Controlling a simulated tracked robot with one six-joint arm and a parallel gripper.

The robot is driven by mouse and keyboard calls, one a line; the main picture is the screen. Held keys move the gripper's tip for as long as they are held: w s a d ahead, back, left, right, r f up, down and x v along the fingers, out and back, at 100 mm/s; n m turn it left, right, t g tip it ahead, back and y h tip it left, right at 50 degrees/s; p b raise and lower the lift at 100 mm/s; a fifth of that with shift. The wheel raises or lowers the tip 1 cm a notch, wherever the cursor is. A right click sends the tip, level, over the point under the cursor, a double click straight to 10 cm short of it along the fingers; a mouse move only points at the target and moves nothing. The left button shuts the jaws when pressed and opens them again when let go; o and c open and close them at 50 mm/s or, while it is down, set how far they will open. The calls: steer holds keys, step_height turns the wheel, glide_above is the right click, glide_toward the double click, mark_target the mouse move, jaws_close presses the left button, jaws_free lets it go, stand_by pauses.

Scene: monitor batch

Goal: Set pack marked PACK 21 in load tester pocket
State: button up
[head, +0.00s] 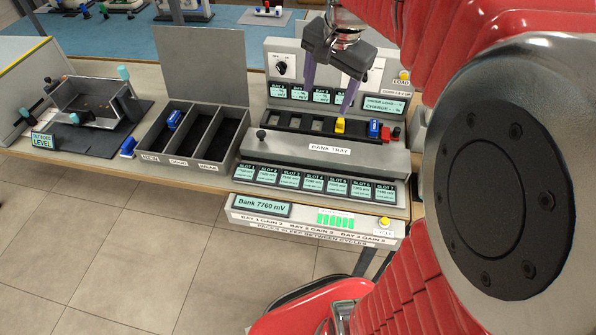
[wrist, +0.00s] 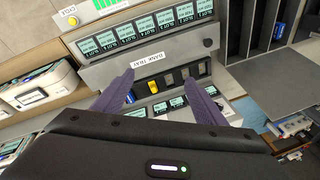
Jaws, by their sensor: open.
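My gripper (head: 327,99) hangs open over the bank tray (head: 268,120), with its purple fingers pointing down and nothing visible between them. In the wrist view the open fingers (wrist: 158,80) frame a yellow pack (wrist: 153,86) in the tray. That yellow pack (head: 340,125) sits just below and right of the fingertips in the head view. A blue pack (head: 374,129) stands to its right, with a red piece (head: 386,134) beside it. Another blue pack (head: 174,119) lies in the NEW compartment. No PACK 21 marking is legible. I cannot make out the load tester pocket; my arm covers the right side.
The three-compartment bin (head: 157,146) stands left of the tray. A blue object (head: 128,146) lies by its front left corner. A tilt-and-dog fixture (head: 95,102) stands further left. Slot displays (head: 315,183) line the front, with a Bank 7760 mV panel (head: 262,206) below.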

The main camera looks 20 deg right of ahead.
steer(key=s+a+f+n+t, duration=0.1)
steer(key=s+a+n, duration=0.5)
steer(key=s, duration=0.2)
steer(key=s+a+f+n+t, duration=0.1)
steer(key=s+a+f+n, duration=0.1)
steer(key=s+a+n, duration=0.4)
steer(key=shift+s+a+f+t, duration=0.3)
steer(key=shift+s+a, duration=0.5)
steer(key=shift+s, duration=0.15)
steer(key=shift+c, duration=0.4)
